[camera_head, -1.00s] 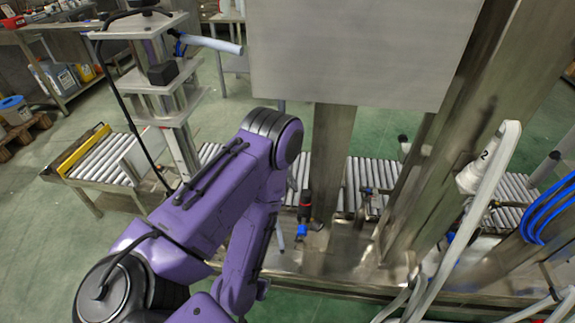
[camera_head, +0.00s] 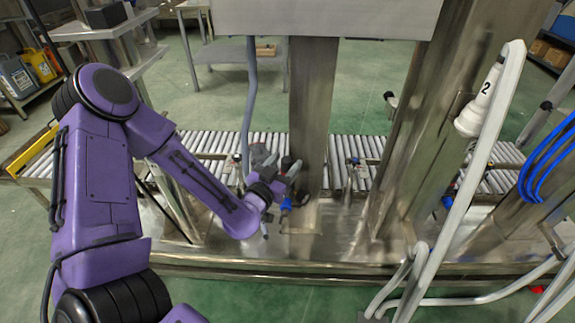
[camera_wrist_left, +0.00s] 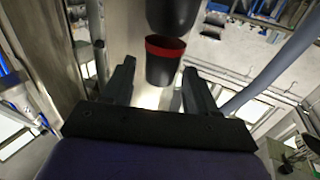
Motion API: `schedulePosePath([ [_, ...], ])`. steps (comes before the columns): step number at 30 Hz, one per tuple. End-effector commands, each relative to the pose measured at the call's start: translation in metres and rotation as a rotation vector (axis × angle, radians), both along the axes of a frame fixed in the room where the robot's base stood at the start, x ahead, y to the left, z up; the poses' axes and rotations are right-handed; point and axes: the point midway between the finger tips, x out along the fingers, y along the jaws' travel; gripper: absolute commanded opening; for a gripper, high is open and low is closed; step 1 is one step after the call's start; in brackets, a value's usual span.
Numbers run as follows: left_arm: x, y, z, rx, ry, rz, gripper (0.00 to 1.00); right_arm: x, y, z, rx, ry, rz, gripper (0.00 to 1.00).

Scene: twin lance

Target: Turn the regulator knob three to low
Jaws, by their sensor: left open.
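In the left wrist view a dark regulator knob (camera_wrist_left: 163,68) with a red ring lies between my fingers, with a dark rounded body (camera_wrist_left: 172,14) beyond the ring. My left gripper (camera_wrist_left: 158,68) is open, with visible gaps to the knob on both sides. I cannot tell how deep the knob sits between the fingers. In the head view my left gripper (camera_head: 278,166) is at the regulator's dark body (camera_head: 291,165), beside the steel post; a blue fitting (camera_head: 286,203) shows below. The knob's number and setting are not readable. My right gripper is not in view.
A steel post (camera_head: 312,110) stands just right of the gripper. Another small regulator-like fitting (camera_head: 352,170) is further right. A grey hose (camera_head: 250,100) hangs close to the gripper. A roller conveyor (camera_head: 215,143) runs behind. A white pipe (camera_head: 470,180) stands at right.

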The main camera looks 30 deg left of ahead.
Motion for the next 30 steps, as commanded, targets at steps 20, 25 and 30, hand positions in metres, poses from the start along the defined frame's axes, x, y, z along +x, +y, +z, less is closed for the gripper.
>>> schedulePosePath([
  [20,0.016,0.001,-0.001,-0.002,0.002,0.003,0.08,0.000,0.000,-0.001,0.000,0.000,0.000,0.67],
  [25,0.017,0.001,-0.003,-0.001,-0.001,0.092,0.08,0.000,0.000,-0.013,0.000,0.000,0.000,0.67],
  [30,0.016,0.001,0.000,-0.002,-0.001,0.135,0.08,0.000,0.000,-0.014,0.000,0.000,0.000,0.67],
])
